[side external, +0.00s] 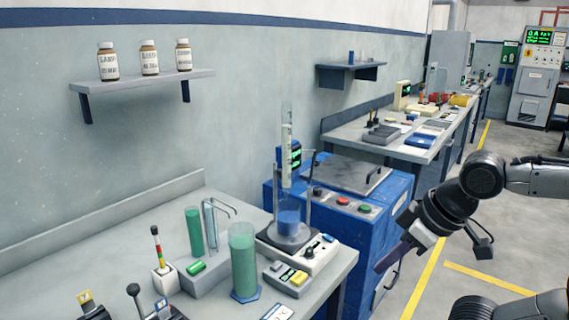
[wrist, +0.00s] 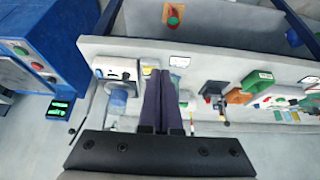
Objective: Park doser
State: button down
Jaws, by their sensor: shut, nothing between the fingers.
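A slim clear tube with a scale, which looks like the doser (side external: 287,140), stands upright above a beaker of blue liquid (side external: 289,222) in the side view. The beaker sits on a white stirrer unit (side external: 300,252) with stand rods around it. I cannot tell whether the tube rests in a holder. My gripper (side external: 380,267) is right of the bench, tilted down to the left, apart from the tube. Its fingers are together and empty. In the wrist view my gripper (wrist: 157,74) points over the bench, and the beaker (wrist: 117,99) shows left of the fingers.
A tall green cylinder (side external: 244,265), another green cylinder (side external: 194,232), a hooked rod stand and a small keypad box (side external: 287,278) crowd the bench. A blue cabinet (side external: 345,215) stands behind, with a display post (side external: 294,155) near the tube. The floor at right is open.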

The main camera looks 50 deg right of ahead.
dwell(0.4)
jog(key=c, duration=1.4)
grip_release()
jog(key=o, duration=0.7)
jog(key=shift+n+g, duration=0.3)
jog(key=shift+n, duration=0.2)
jog(key=w+r, duration=0.2)
jog(key=w+d+r, duration=0.1)
jog(key=w+r, duration=0.1)
jog(key=r, duration=0.1)
jog(key=w+r, duration=0.2)
jog(key=w, duration=0.1)
jog(key=shift+d+r, duration=0.2)
jog(key=shift+r, duration=0.2)
jog(key=shift+c, duration=0.2)
jog(key=w+d+r+n, duration=0.2)
jog(key=w+d+r, duration=0.3)
jog(key=w+r, duration=0.45)
jog(key=n+g+y, duration=0.1)
jog(key=n+y, duration=0.2)
jog(key=n, duration=0.2)
send_over(280, 170)
jog(key=s+d, duration=0.4)
notch_tip(280, 170, down, 2)
jog(key=x, duration=0.9)
jog(key=s+x, duration=0.1)
jog(key=x, duration=0.4)
jog(key=shift+f, duration=0.15)
grip_shut()
